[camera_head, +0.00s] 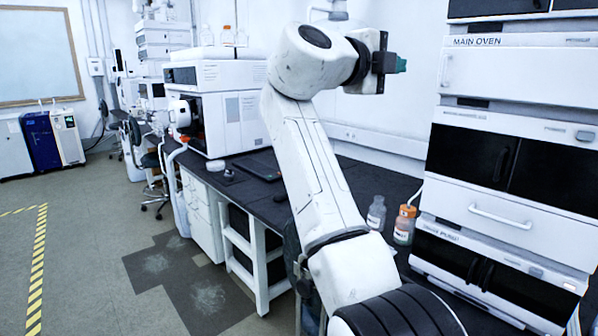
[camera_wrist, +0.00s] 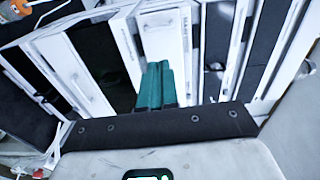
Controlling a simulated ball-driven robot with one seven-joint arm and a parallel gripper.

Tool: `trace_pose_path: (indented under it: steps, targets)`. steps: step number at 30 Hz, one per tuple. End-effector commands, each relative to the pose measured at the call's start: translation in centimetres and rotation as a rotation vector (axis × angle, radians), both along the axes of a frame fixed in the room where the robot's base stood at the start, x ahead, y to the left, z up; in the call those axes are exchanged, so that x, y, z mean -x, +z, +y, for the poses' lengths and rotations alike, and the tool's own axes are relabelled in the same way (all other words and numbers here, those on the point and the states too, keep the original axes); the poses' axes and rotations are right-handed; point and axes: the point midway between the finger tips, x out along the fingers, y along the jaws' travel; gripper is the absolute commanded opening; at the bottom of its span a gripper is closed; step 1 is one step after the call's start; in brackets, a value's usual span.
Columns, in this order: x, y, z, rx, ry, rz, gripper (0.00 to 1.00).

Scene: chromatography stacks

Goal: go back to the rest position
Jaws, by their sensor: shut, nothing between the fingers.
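My gripper (camera_head: 397,64) shows at the end of my raised white arm in the head view, high above the dark bench and left of the main oven stack. Its teal fingers also show in the wrist view (camera_wrist: 160,86), side by side and shut with nothing between them. Part of the gripper is hidden behind its dark mount in the head view. The chromatography stack (camera_head: 515,95) labelled MAIN OVEN stands to the right, apart from the gripper.
A dark bench (camera_head: 375,180) runs along the wall. A clear bottle (camera_head: 376,214) and an orange-capped bottle (camera_head: 404,226) stand on it beside the stack. A white instrument (camera_head: 235,115) stands farther back on the bench. The floor at the left is open, with yellow-black tape (camera_head: 38,265).

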Motion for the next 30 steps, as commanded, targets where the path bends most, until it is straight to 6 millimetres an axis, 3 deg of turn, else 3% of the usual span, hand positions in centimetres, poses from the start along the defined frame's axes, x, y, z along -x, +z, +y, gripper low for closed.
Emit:
trace_pose_path:
  steps: [11,17,23,30]
  targets:
    - [-0.5,-5.5,-1.3,0.022,0.017,0.149,0.0]
    - [-0.5,-10.7,-2.7,0.043,0.039,0.293,0.0]
    - [0.3,-18.4,-4.7,0.075,0.089,0.504,0.0]
    - [4.7,-32.3,-8.4,0.138,0.238,0.894,0.0]
